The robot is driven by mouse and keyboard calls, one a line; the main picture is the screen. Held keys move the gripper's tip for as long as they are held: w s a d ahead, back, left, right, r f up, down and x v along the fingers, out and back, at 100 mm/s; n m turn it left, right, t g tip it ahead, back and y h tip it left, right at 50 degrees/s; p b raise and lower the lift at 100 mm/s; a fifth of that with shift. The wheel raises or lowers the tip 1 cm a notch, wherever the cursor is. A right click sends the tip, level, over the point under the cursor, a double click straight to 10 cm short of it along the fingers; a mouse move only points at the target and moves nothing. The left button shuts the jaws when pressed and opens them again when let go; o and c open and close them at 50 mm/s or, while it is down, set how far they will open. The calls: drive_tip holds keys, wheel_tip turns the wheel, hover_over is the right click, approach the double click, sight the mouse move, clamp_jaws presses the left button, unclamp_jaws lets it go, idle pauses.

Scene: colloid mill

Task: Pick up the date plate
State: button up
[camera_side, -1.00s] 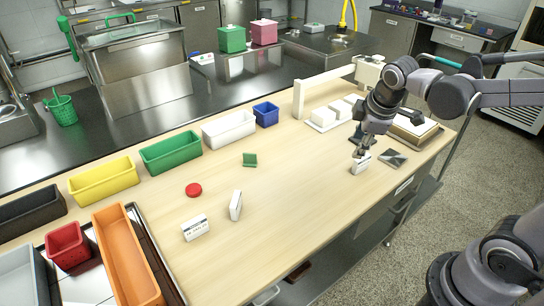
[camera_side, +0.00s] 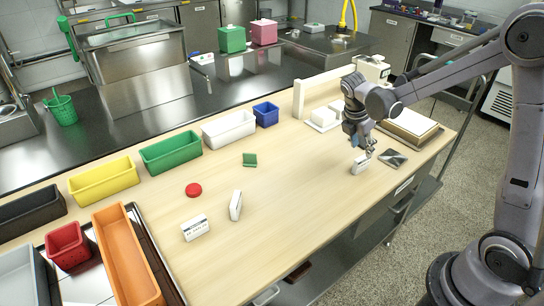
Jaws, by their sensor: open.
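Three small white plates stand on the wooden table. The print is too small to tell which is the date plate. One white plate (camera_side: 361,166) is at the right, just under my gripper. Another plate with dark print (camera_side: 195,228) is near the front, and a third plate (camera_side: 235,205) stands just right of it, turned partly edge-on. My gripper (camera_side: 365,153) is open, pointing down close above the right-hand plate. Its fingers overlap the plate's top edge in this view, so I cannot tell whether they touch or straddle it.
A dark flat square (camera_side: 393,158) lies just right of the right-hand plate. A red disc (camera_side: 193,190) and a green piece (camera_side: 250,160) lie mid-table. Coloured bins line the back and left.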

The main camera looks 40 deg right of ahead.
sight(363, 157)
drive_tip(key=shift+x, duration=3.6)
drive_tip(key=shift+w, duration=0.1)
drive_tip(key=shift+c, duration=0.3)
clamp_jaws()
